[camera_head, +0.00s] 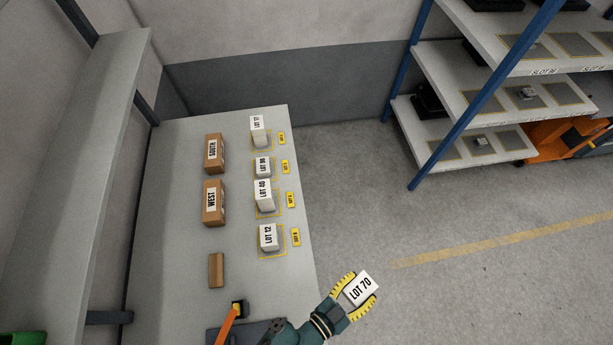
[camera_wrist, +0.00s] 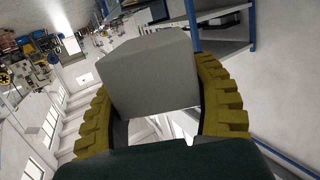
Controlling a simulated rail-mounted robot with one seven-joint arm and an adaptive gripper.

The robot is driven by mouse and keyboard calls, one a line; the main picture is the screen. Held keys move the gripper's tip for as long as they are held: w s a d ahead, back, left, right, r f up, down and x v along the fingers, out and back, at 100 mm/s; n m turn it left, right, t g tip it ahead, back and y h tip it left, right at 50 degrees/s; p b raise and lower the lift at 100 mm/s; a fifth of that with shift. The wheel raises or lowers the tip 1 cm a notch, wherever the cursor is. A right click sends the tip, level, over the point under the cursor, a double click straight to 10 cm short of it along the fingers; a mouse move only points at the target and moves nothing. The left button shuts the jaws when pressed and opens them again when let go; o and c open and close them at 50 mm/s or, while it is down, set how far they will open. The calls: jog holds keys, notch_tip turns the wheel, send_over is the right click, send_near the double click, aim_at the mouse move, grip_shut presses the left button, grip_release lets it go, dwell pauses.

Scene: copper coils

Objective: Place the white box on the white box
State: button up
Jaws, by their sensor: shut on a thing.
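My gripper (camera_head: 353,296) is shut on a white box labelled LOT 70 (camera_head: 361,288), held over the floor to the right of the table's front end. In the wrist view the held box (camera_wrist: 150,75) sits between the two yellow ribbed fingers (camera_wrist: 158,110). Several white boxes stand in a column along the table's right side: LOT 17 (camera_head: 257,129), LOT 98 (camera_head: 263,167), LOT 40 (camera_head: 264,194) and LOT 12 (camera_head: 268,238). Each stands in a yellow-outlined spot. LOT 17 and LOT 40 look taller than the other two.
The grey table (camera_head: 180,270) also bears brown boxes SOUTH (camera_head: 214,153) and WEST (camera_head: 214,203) and a small brown block (camera_head: 216,270). Yellow tags (camera_head: 290,200) line its right edge. A blue-posted shelf rack (camera_head: 470,105) stands at right, with open floor (camera_head: 350,185) between.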

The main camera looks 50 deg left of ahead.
jog(key=a+r+n+g+y+b, duration=0.3)
jog(key=a+n+y+b, duration=0.7)
jog(key=a, duration=1.1)
jog(key=s+a+f+n+g+y+b, duration=0.2)
jog(key=s+a+f+g+y+b, duration=0.2)
jog(key=s+a+b, duration=0.5)
jog(key=a+f+g+b, duration=0.1)
jog(key=a+b, duration=0.1)
jog(key=b, duration=0.2)
jog(key=shift+s+f, duration=0.2)
jog(key=shift+s, duration=0.05)
jog(key=shift+a, duration=0.1)
notch_tip(320, 180, down, 10)
jog(key=b, duration=0.3)
jog(key=shift+r, duration=0.15)
